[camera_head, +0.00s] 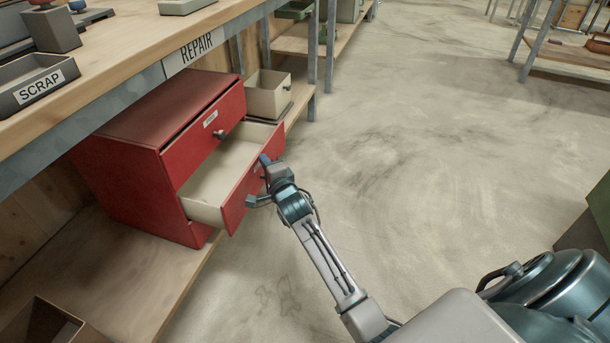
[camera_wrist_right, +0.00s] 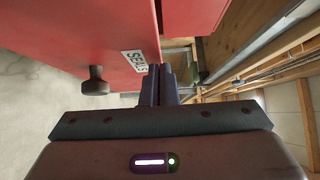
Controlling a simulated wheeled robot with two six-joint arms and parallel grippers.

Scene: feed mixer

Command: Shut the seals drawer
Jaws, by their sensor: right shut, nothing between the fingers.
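The seals drawer (camera_head: 236,204) is the lower drawer of a red cabinet (camera_head: 130,185) under the bench. It stands pulled well out, and its pale inside looks empty. In the right wrist view its red front (camera_wrist_right: 95,35) shows a SEALS label (camera_wrist_right: 134,60) and a dark round knob (camera_wrist_right: 95,82). My right gripper (camera_head: 265,161) is shut and empty at the drawer's front. Its fingertips (camera_wrist_right: 161,70) are beside the label, away from the knob. I cannot tell whether they touch the front. My left gripper is out of view.
The cabinet's upper drawer (camera_head: 205,130) is shut. A beige open bin (camera_head: 268,96) stands behind the cabinet on the lower shelf (camera_head: 150,275). The workbench (camera_head: 120,60) overhangs the cabinet. The concrete floor (camera_head: 420,150) to the right is clear.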

